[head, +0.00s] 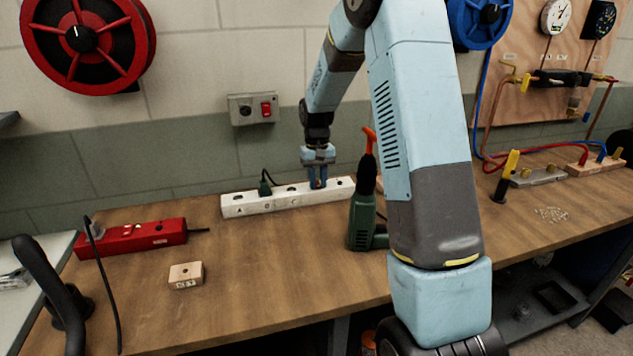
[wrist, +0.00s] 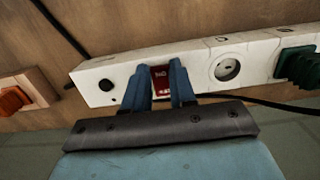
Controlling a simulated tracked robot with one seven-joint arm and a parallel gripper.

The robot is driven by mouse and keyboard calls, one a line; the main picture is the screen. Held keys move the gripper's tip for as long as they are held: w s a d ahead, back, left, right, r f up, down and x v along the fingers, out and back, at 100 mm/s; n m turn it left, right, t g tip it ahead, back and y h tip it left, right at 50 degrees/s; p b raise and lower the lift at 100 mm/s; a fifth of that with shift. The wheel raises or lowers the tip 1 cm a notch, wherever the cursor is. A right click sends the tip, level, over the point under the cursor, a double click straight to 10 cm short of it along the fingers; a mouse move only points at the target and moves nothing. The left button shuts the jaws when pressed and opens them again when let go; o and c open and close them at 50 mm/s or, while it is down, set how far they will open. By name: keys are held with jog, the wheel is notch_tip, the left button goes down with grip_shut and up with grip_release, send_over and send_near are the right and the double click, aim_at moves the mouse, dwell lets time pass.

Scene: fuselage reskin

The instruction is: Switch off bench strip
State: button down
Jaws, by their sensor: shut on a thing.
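The white bench strip (head: 285,200) lies along the back of the wooden bench. It also shows across the top of the wrist view (wrist: 125,73). A red rocker switch (wrist: 161,72) is set into it near one end; in the head view the gripper mostly hides it. My gripper (head: 318,184) points down at the strip, its blue fingers (wrist: 164,75) on either side of the red switch and shut on it. A green plug (head: 265,187) sits in a socket at the other part of the strip, and shows in the wrist view (wrist: 297,65).
A green power tool (head: 362,215) stands just right of the strip, close to my arm. A red strip (head: 140,237) and a small wooden block (head: 186,275) lie to the left. A grey wall box (head: 252,108) with a red switch is above. The front middle bench is clear.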

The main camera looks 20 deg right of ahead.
jog(key=shift+w+r+g, duration=0.15)
jog(key=shift+w+g, duration=0.15)
jog(key=shift+g, duration=0.7)
jog(key=c, duration=0.9)
grip_release()
jog(key=v, duration=1.3)
jog(key=shift+w+r, duration=0.1)
jog(key=shift+r, duration=0.2)
